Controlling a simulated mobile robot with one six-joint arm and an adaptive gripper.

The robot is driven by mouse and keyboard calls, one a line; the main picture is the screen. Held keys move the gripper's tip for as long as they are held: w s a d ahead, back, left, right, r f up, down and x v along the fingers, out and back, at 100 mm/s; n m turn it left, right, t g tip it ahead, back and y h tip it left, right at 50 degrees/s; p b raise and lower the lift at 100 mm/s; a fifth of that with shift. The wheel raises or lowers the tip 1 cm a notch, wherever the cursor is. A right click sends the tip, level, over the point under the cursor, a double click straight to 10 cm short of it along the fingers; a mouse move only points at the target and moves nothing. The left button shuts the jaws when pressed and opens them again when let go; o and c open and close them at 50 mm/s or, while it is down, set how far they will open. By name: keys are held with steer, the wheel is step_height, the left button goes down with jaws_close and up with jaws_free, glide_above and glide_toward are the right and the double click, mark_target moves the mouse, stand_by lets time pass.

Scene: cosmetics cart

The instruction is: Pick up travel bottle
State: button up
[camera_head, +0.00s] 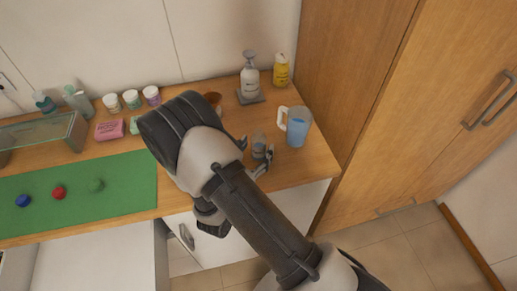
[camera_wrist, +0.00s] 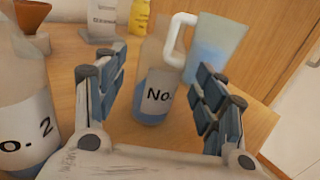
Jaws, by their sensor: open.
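A clear travel bottle (camera_wrist: 153,112) with blue liquid in its base and a white label reading "No." stands upright in the wrist view, between and beyond my gripper's fingers. The rest of its label is cut off from sight. In the head view a small clear bottle (camera_head: 259,146) stands at my fingertips, partly hidden by them. A similar bottle labelled "No. 2" (camera_wrist: 22,125) stands close at the left edge of the wrist view. My gripper (camera_wrist: 163,85) is open and empty, its fingers spread to either side of the first bottle. It also shows in the head view (camera_head: 257,157).
A blue jug (camera_head: 299,129) with a white handle stands just right of and behind the bottle. A tall wooden cabinet (camera_head: 400,90) borders the right.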

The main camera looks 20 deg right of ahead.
steer(key=shift+x, duration=1.4)
steer(key=shift+c, duration=0.4)
steer(key=c, duration=1.1)
steer(key=shift+c, duration=0.2)
